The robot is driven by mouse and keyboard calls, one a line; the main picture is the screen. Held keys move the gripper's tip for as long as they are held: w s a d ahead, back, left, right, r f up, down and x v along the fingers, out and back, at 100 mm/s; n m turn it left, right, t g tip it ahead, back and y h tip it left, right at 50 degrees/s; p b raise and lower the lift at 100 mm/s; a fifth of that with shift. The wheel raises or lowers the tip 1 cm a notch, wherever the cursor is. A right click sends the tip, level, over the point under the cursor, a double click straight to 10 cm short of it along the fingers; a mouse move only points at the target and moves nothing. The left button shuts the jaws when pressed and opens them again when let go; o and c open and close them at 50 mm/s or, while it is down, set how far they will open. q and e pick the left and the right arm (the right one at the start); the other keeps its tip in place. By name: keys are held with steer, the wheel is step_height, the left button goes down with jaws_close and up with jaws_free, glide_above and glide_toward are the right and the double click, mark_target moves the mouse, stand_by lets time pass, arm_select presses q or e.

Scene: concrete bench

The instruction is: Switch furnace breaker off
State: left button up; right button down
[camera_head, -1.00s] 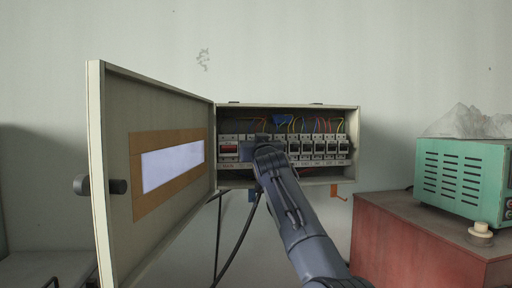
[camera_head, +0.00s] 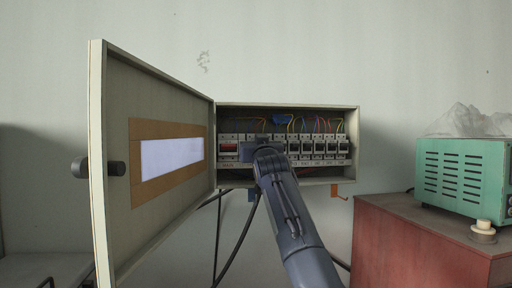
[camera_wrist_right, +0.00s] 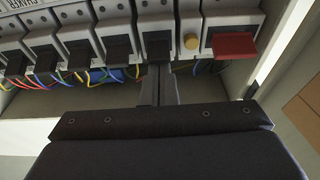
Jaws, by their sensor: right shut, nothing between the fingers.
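An open breaker box (camera_head: 350,150) on the wall holds a row of breakers with black levers (camera_head: 318,148) and one wider breaker with a red lever (camera_head: 228,148) at the left. In the right wrist view the row appears upside down, with the red lever (camera_wrist_right: 234,45) at the right. My right gripper (camera_wrist_right: 158,72) is shut and empty, its fingertips at the black lever (camera_wrist_right: 157,45) beside a yellow button (camera_wrist_right: 190,42). I cannot tell whether they touch. My left gripper is not in view.
The box door (camera_head: 170,110) stands open at the left, with a black knob (camera_head: 117,168). Coloured wires (camera_head: 318,125) run along the breaker row. A red cabinet (camera_head: 420,240) carrying a green device (camera_head: 465,175) stands at the right. A black cable (camera_head: 235,245) hangs below the box.

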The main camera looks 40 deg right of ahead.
steer(key=shift+f+t+h+b, duration=0.3)
steer(key=shift+f+t+b, duration=0.2)
steer(key=shift+b, duration=0.15)
steer(key=shift+f+b, duration=0.1)
steer(key=shift+b, duration=0.2)
steer(key=b+v, duration=0.9)
steer(key=shift+s+a+r, duration=0.2)
steer(key=shift+s, duration=0.1)
